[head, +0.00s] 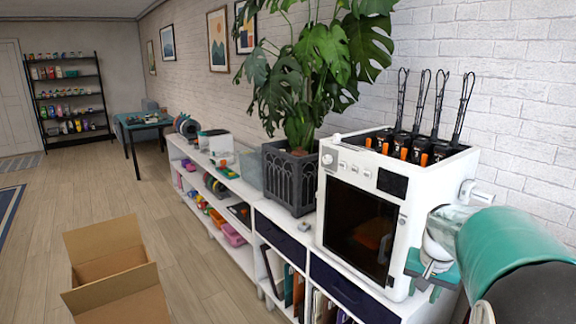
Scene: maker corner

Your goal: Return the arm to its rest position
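My arm comes in from the lower right corner of the head view, with a large teal and black link close to the camera. My gripper (432,270) appears at the end of it, a small teal and silver part beside the right front corner of the white 3D printer (362,205). Its fingers are small and partly covered by my own arm, so I cannot tell whether they are open or shut. I see no object held in it. I cannot tell whether it touches the printer.
A long low white shelf unit (258,205) runs along the brick wall under the printer. A potted plant (290,180) stands left of the printer. An open cardboard box (112,270) is on the floor at lower left. A black shelf rack (68,95) stands far back. The wooden floor between is clear.

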